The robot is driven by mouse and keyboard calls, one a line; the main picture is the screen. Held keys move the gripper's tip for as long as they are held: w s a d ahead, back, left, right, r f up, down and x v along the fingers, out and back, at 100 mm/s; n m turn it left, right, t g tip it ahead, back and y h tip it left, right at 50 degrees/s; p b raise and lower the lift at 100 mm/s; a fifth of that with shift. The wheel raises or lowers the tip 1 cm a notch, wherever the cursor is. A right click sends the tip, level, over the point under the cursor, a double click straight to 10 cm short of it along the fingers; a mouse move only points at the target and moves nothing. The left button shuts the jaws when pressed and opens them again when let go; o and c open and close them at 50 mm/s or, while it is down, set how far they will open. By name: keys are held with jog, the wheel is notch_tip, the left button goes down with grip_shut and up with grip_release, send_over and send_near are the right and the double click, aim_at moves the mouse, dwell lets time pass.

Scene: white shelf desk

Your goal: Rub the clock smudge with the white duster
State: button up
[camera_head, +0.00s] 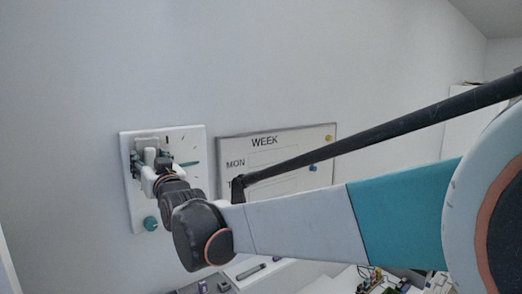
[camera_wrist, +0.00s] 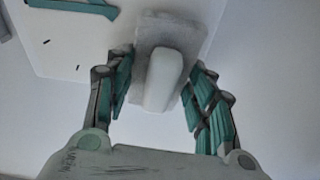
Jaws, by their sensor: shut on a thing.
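The white square clock (camera_head: 193,192) hangs on the wall at left in the head view, with a teal hand and dark tick marks. Part of its face (camera_wrist: 62,52) fills the upper left of the wrist view. My gripper (camera_head: 150,160) is at the clock's upper left. In the wrist view my gripper (camera_wrist: 163,75) is shut on the white duster (camera_wrist: 165,72), with a finger on each side. The duster (camera_head: 147,142) lies over the clock's upper left area; I cannot tell if it touches the face. No smudge shows; the duster and gripper hide part of the face.
A framed WEEK board (camera_head: 290,150) with yellow and blue magnets hangs right of the clock, partly behind my arm. Cluttered desk items (camera_head: 375,280) lie below. The wall above is bare.

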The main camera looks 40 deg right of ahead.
jog(key=shift+w, duration=0.85)
dwell(0.3)
jog(key=shift+d+b, duration=0.4)
jog(key=shift+d, duration=3.3)
jog(key=shift+a, duration=0.15)
jog(key=shift+a, duration=3.65)
jog(key=shift+s+p, duration=0.65)
jog(key=shift+s, duration=2.35)
